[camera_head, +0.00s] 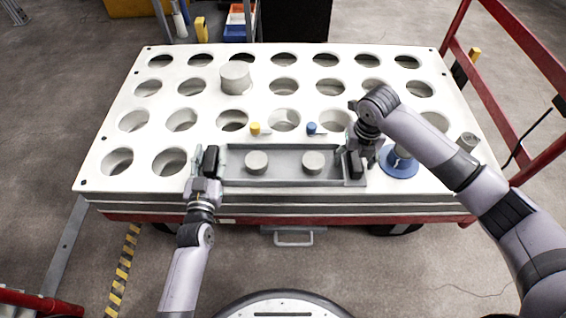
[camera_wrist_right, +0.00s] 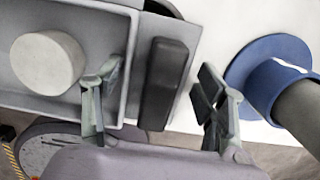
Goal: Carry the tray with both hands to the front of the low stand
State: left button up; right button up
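The grey tray (camera_head: 285,174) lies near the front edge of a white perforated table (camera_head: 208,101). Two pale cylinders, left (camera_head: 256,162) and right (camera_head: 313,161), stand in it. It has a black handle at each end, left (camera_head: 212,160) and right (camera_head: 355,165). My left gripper (camera_head: 208,156) is at the left handle, its fingers apart on either side. My right gripper (camera_head: 362,152) is at the right handle. In the right wrist view its open fingers (camera_wrist_right: 160,82) straddle the black handle with gaps showing. I cannot tell which surface is the low stand.
A blue flanged piece (camera_head: 399,168) stands close right of the tray. A large grey cylinder (camera_head: 235,77) stands farther back. A red frame (camera_head: 500,100) runs along the right.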

pick_arm(q)
jog(key=c, duration=0.8)
pick_arm(e)
jog(key=shift+d, duration=0.1)
jog(key=c, duration=0.8)
pick_arm(q)
grip_shut()
pick_arm(e)
jog(key=shift+d, duration=0.1)
grip_shut()
pick_arm(q)
jog(key=shift+r, duration=0.25)
pick_arm(e)
jog(key=shift+r, duration=0.2)
